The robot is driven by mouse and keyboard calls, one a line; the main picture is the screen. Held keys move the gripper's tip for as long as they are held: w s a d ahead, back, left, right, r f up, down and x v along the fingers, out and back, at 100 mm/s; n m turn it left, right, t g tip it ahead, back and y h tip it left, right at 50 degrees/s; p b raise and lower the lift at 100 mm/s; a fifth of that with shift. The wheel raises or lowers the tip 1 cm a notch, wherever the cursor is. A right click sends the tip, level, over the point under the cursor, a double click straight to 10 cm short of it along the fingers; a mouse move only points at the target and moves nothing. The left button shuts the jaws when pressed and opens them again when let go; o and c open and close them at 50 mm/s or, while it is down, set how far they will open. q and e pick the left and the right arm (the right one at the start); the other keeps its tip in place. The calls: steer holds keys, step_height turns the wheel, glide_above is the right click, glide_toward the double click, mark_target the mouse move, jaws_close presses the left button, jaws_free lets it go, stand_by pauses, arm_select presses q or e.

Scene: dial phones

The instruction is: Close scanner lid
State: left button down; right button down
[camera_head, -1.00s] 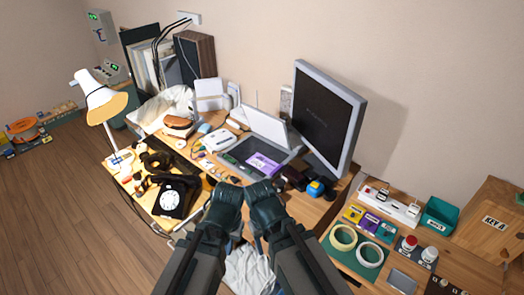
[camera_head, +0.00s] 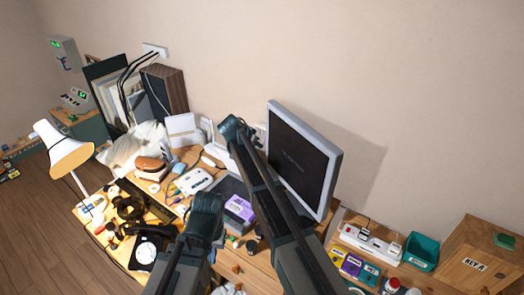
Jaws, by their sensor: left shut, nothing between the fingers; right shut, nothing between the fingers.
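The scanner's dark bed (camera_head: 228,186) lies on the desk, left of the monitor. Its pale lid (camera_head: 219,155) stands raised at the back of the bed, mostly hidden behind my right arm. A purple and grey box (camera_head: 240,209) sits at the front of the bed. My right gripper (camera_head: 233,122) is shut and empty, up near the top of the lid in the picture; I cannot tell whether it touches the lid. My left gripper (camera_head: 208,199) is shut and empty, in front of the scanner and left of the purple box.
The large monitor (camera_head: 302,155) stands close to the right of my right arm. A white device (camera_head: 195,180), a black dial phone (camera_head: 147,248) and a lamp (camera_head: 63,152) are on the left. A power strip (camera_head: 370,242) and a teal bin (camera_head: 421,251) are at the right.

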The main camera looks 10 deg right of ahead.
steer(key=f+b, duration=0.3)
steer(key=w+d+f+b, duration=0.1)
steer(key=f+b, duration=0.2)
steer(key=w+d+f+b, duration=0.1)
steer(key=f+b, duration=0.2)
steer(key=shift+d, duration=0.15)
steer(key=shift+s, duration=0.1)
stand_by(0.4)
